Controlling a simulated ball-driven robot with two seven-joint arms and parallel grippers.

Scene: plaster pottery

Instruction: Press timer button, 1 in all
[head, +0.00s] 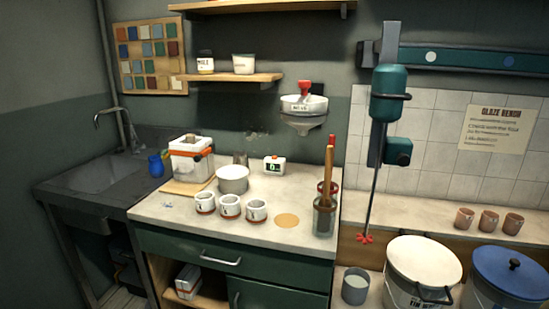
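A small white timer (274,166) with a dark display stands upright at the back of the pale counter. Its display shows green figures too small to read. A red-orange part, which may be its button, shows on its top. Nothing touches the timer. Neither of my grippers shows in the head view.
A white pot (232,180) and several white cups (229,207) stand left of and in front of the timer on the counter (180,214). A jar with wooden-handled tools (325,214) stands to the right. A white dispenser (304,106) hangs above.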

